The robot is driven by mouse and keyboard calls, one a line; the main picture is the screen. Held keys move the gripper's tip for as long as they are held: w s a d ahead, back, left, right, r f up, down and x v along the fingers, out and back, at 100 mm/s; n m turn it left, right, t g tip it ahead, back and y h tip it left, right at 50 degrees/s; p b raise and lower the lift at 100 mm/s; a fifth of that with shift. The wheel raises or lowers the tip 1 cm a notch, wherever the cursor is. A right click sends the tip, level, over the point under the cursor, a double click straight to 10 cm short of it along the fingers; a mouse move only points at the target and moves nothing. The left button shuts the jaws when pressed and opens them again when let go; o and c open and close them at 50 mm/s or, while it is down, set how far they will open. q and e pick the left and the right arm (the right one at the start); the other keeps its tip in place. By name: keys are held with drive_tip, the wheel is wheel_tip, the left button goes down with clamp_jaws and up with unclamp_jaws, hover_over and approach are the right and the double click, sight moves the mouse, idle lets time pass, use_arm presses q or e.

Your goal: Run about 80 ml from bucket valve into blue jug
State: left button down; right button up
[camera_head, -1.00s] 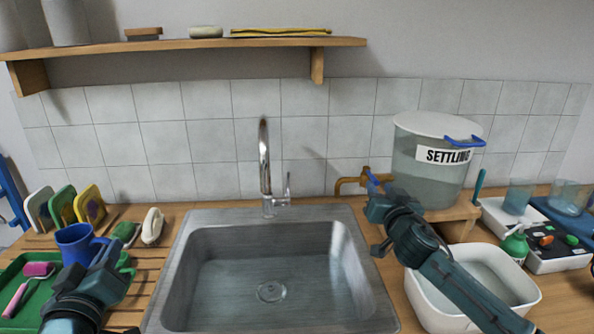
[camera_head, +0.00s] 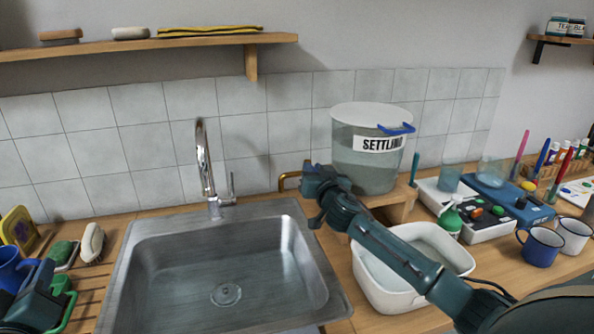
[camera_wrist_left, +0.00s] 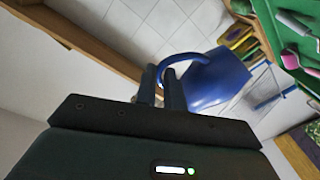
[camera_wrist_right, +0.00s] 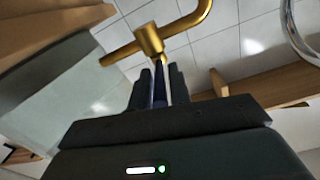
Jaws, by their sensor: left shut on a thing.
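The blue jug (camera_head: 9,272) is at the left edge of the head view, partly cut off. My left gripper (camera_head: 40,272) is shut on its handle; the left wrist view shows the jug (camera_wrist_left: 218,82) beside the fingers (camera_wrist_left: 160,80). The clear bucket (camera_head: 366,165), labelled SETTLING, stands on a wooden stand right of the sink. Its brass valve pipe (camera_head: 289,180) also shows in the right wrist view (camera_wrist_right: 148,40). My right gripper (camera_head: 312,180) is at the valve, its fingers (camera_wrist_right: 161,78) either side of the dark blue lever (camera_wrist_right: 159,88), with a slim gap showing.
The steel sink (camera_head: 130,290) with its tap (camera_head: 207,165) lies between my grippers. A white basin (camera_head: 440,275) sits below my right forearm. A green spray bottle (camera_head: 450,220), a blue tray (camera_head: 518,205) and enamel mugs (camera_head: 540,247) crowd the right. A shelf (camera_head: 130,45) hangs above.

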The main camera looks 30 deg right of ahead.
clamp_jaws()
idle(0.3)
drive_tip(key=shift+a+f+m+h+b, duration=0.2)
drive_tip(key=shift+a+m+h+b, duration=0.1)
drive_tip(key=shift+h+b, duration=0.35)
drive_tip(key=shift+w+a+r+m+g+h+b, duration=0.1)
drive_tip(key=shift+w+a+m+g+h+b, duration=0.2)
drive_tip(key=shift+m+g+h+b, duration=1.15)
drive_tip(key=shift+w+a+m+g+h+b, duration=0.15)
drive_tip(key=shift+a+m+h+b, duration=0.25)
drive_tip(key=shift+h+b, duration=1.25)
drive_tip(key=shift+w+a+r+m+g+h+b, duration=0.1)
drive_tip(key=shift+w+a+m+g+h+b, duration=0.45)
drive_tip(key=shift+b, duration=1.95)
drive_tip(key=shift+s+d+m+g, duration=0.25)
drive_tip(key=shift+s+m+g, duration=0.05)
drive_tip(key=shift+m+g, duration=0.2)
drive_tip(key=shift+t, duration=0.25)
drive_tip(key=shift+o, duration=1.7)
unclamp_jaws()
